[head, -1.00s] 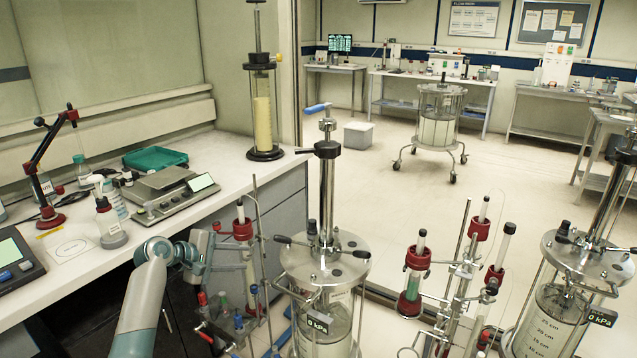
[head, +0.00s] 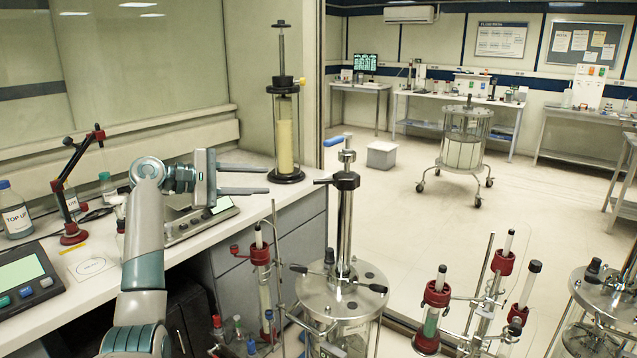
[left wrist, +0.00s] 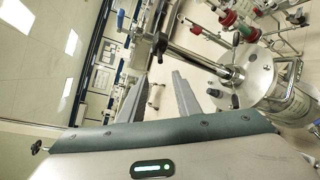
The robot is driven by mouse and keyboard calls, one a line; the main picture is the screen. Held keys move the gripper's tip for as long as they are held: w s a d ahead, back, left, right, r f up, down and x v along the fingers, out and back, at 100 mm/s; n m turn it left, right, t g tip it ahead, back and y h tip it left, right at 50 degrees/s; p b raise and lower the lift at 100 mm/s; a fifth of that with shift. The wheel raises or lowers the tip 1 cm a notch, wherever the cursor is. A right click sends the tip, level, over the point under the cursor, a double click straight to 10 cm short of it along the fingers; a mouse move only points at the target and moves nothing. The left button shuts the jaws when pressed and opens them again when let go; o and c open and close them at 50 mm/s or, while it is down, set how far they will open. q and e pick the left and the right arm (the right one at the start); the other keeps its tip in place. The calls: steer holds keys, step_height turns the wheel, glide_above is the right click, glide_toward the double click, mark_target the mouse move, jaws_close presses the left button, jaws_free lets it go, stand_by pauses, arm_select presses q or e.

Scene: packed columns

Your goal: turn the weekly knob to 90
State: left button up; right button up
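No knob with a readable "weekly" label or a 90 mark shows. My right gripper is out of view.
A glass column with yellow packing (head: 286,135) stands on the bench behind my left gripper. A red-jointed arm stand (head: 72,233) and a balance (head: 190,225) are on the bench. Tube stands with red clamps (head: 437,290) flank the near column. Open floor lies behind.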

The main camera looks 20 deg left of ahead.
mark_target(314, 182)
arm_select(q)
steer(key=p+x, duration=0.5)
steer(key=x, duration=1.1)
steer(key=shift+w+d+f, duration=0.15)
steer(key=shift+w+d, duration=0.2)
steer(key=shift+c, duration=0.6)
jaws_close()
